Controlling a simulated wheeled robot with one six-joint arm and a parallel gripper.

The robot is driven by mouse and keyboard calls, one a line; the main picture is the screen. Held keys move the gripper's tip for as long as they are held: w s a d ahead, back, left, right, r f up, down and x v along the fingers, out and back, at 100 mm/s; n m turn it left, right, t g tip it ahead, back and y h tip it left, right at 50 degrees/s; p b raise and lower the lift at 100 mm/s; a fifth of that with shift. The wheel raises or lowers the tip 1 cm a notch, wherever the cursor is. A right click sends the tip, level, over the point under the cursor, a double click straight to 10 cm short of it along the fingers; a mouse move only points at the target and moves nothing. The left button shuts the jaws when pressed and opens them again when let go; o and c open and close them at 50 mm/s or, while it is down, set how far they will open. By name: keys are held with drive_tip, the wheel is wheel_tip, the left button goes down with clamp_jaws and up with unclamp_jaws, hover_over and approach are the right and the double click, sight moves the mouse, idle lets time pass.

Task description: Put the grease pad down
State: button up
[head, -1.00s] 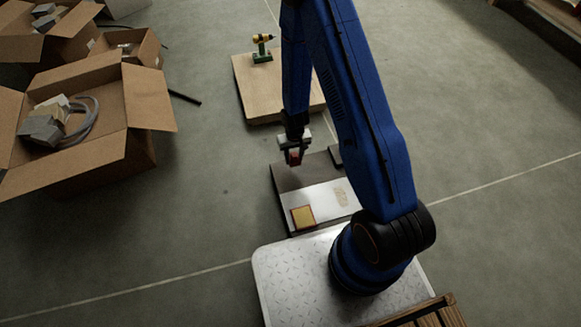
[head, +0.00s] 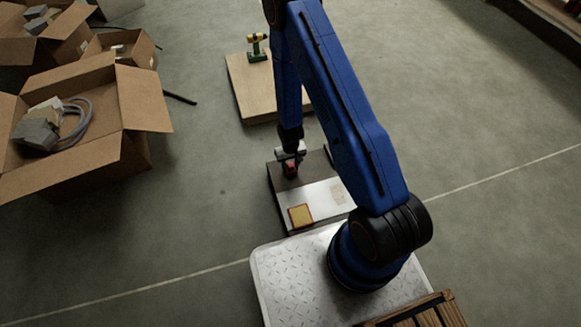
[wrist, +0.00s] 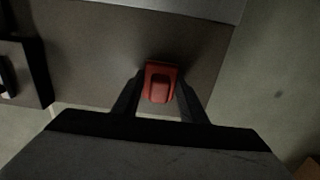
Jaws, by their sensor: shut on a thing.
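My gripper (head: 290,164) is shut on a small red block-like thing, which I take as the grease pad (head: 290,170). In the wrist view the red grease pad (wrist: 160,82) sits between the two dark fingertips (wrist: 160,92). It is over the dark grey part of a low board (head: 285,183), which also shows in the wrist view (wrist: 95,60). It is very low over this surface; I cannot tell whether it touches. A yellow square with a reddish border (head: 300,215) lies on the board's pale strip (head: 325,197).
A wooden board (head: 240,88) with a green and yellow drill (head: 257,46) lies beyond. Open cardboard boxes (head: 145,100) stand at the left. A dark block (wrist: 22,75) is at the left in the wrist view. Floor left of the low board is clear.

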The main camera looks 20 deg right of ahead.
drive_tip(key=shift+f, duration=0.1)
drive_tip(key=o, duration=0.9)
wheel_tip(320, 180, up, 12)
wheel_tip(320, 180, up, 19)
drive_tip(key=t, duration=0.1)
hover_over(291, 165)
drive_tip(key=d, duration=0.2)
drive_tip(key=s+d+r+t, duration=0.1)
drive_tip(key=s+r, duration=0.3)
drive_tip(key=r, duration=1.1)
drive_tip(key=s+d+r+t, duration=0.1)
drive_tip(key=s+r, duration=0.5)
drive_tip(key=s, duration=0.2)
drive_tip(key=s+d+r+t, duration=0.1)
drive_tip(key=s+r, duration=0.5)
drive_tip(key=s, duration=0.2)
drive_tip(key=s+d+r, duration=0.1)
drive_tip(key=s+r, duration=0.5)
drive_tip(key=s, duration=0.2)
drive_tip(key=shift+s+d+t, duration=0.3)
drive_tip(key=shift+d+t, duration=0.1)
